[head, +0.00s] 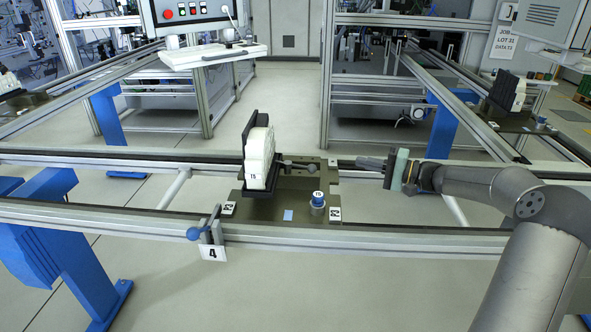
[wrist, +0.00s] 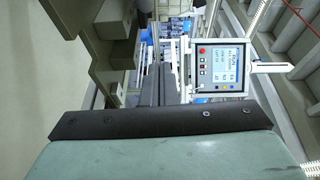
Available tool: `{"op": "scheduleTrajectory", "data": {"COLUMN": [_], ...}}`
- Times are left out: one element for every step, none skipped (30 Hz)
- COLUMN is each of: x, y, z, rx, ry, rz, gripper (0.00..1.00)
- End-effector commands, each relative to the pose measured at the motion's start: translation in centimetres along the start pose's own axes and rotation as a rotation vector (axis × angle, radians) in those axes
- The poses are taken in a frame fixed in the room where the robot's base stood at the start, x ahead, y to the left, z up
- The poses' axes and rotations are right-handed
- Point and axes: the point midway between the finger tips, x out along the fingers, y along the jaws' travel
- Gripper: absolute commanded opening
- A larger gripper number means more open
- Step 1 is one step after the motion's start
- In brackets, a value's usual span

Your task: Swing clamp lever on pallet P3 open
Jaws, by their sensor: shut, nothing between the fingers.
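A pallet (head: 265,213) sits on the near conveyor rails. Its small labels are too small to read surely. A white part marked T5 (head: 260,158) stands upright on it against a black fixture (head: 249,136). A grey clamp lever (head: 300,163) lies roughly level right of the white part, near the pallet's back edge. My gripper (head: 360,162) is right of the lever, apart from it, fingers pointing left. It is shut and empty. In the wrist view the shut dark fingers (wrist: 158,85) reach away from the teal gripper body. I cannot surely make out the lever there.
A blue-topped peg marked T5 (head: 317,198) stands on the pallet's front right. A blue-knobbed stop (head: 207,232) with a "4" sign (head: 212,253) is on the front rail. A control screen (head: 187,12) stands behind; it also shows in the wrist view (wrist: 221,66). Another loaded pallet (head: 512,115) is at far right.

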Motion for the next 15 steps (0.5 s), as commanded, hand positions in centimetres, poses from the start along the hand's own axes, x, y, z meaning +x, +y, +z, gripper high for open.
{"op": "scheduleTrajectory", "data": {"x": [-0.8,-1.1,-1.2,-1.2,-1.0,-0.6,-0.3,0.2,0.8,1.4,2.1,2.9,3.6,4.3,5.2], "y": [0.3,0.3,0.3,0.4,0.4,0.3,0.3,0.3,0.3,0.3,0.3,0.2,0.2,0.3,0.3], "z": [-0.7,-0.9,-1.1,-1.1,-1.1,-1.1,-1.1,-1.1,-1.0,-1.0,-1.0,-1.0,-1.0,-1.0,-1.0], "rx": [-0.072,-0.104,-0.133,-0.145,-0.151,-0.154,-0.153,-0.152,-0.151,-0.150,-0.149,-0.149,-0.148,-0.148,-0.148], "ry": [0.000,-0.002,-0.005,-0.007,-0.008,-0.009,-0.010,-0.010,-0.010,-0.011,-0.011,-0.011,-0.012,-0.011,-0.012], "rz": [0.014,0.019,0.025,0.028,0.029,0.029,0.029,0.029,0.027,0.027,0.027,0.026,0.026,0.027,0.026], "gripper": [0.00,0.00,0.00,0.00,0.00,0.00,0.00,0.00,0.00,0.00,0.00,0.00,0.00,0.00,0.00]}}
